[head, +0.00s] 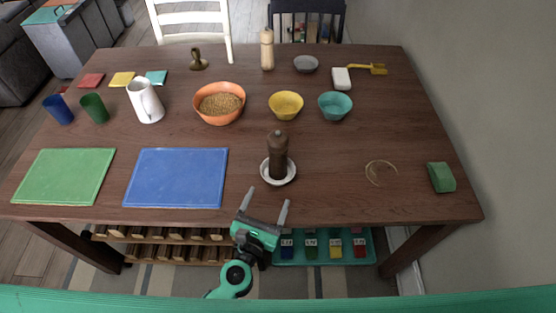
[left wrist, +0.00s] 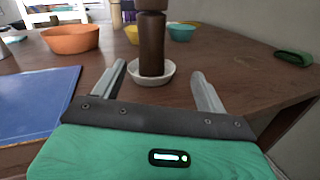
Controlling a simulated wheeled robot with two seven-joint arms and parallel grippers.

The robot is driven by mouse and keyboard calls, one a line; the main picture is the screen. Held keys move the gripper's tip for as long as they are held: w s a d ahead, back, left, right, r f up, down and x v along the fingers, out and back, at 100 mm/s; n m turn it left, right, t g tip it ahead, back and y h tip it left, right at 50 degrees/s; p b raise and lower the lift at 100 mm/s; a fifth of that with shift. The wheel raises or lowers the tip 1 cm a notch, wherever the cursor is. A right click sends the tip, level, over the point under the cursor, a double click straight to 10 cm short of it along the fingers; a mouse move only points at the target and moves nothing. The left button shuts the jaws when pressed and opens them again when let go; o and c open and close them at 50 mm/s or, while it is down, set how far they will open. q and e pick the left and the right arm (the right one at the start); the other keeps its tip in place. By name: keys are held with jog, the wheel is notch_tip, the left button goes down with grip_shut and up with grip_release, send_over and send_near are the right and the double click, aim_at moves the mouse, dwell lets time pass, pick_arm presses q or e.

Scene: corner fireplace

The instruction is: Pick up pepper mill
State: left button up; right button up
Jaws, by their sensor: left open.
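A dark brown pepper mill (head: 278,154) stands upright on a small white saucer (head: 265,178) near the front middle of the table. A second, light wooden mill (head: 267,50) stands at the back of the table. My left gripper (head: 265,196) is open and empty at the table's front edge, just short of the dark mill. In the left wrist view the dark mill (left wrist: 152,45) rises beyond and between the open fingers, apart from them, with its top cut off by the frame. My right gripper is not in view.
A blue mat (head: 176,178) and a green mat (head: 63,177) lie left of the saucer. An orange bowl (head: 219,104), a yellow bowl (head: 286,105) and a teal bowl (head: 335,105) stand behind the mill.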

aim_at(276, 169)
pick_arm(q)
jog(key=shift+w+a+f+n+y, duration=0.15)
jog(key=shift+f+n+y, duration=0.1)
jog(key=shift+n, duration=0.3)
jog(key=shift+w+f+n+y, duration=0.1)
jog(key=shift+f+n+y, duration=0.15)
jog(key=shift+n, duration=0.3)
jog(key=p+x, duration=0.2)
jog(key=x, duration=0.5)
jog(key=shift+w+r, duration=0.1)
jog(key=shift+w, duration=0.2)
jog(key=shift+w+d, duration=0.2)
jog(key=shift+w, duration=0.4)
jog(key=x, duration=0.4)
jog(key=shift+w+a+p, duration=0.1)
jog(key=shift+w+p, duration=0.05)
jog(key=shift+p, duration=0.25)
jog(key=shift+w, duration=0.2)
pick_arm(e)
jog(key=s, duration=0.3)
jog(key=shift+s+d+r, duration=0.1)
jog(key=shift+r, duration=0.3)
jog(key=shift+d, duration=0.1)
pick_arm(q)
jog(key=c, duration=1.3)
jog(key=shift+o, duration=0.2)
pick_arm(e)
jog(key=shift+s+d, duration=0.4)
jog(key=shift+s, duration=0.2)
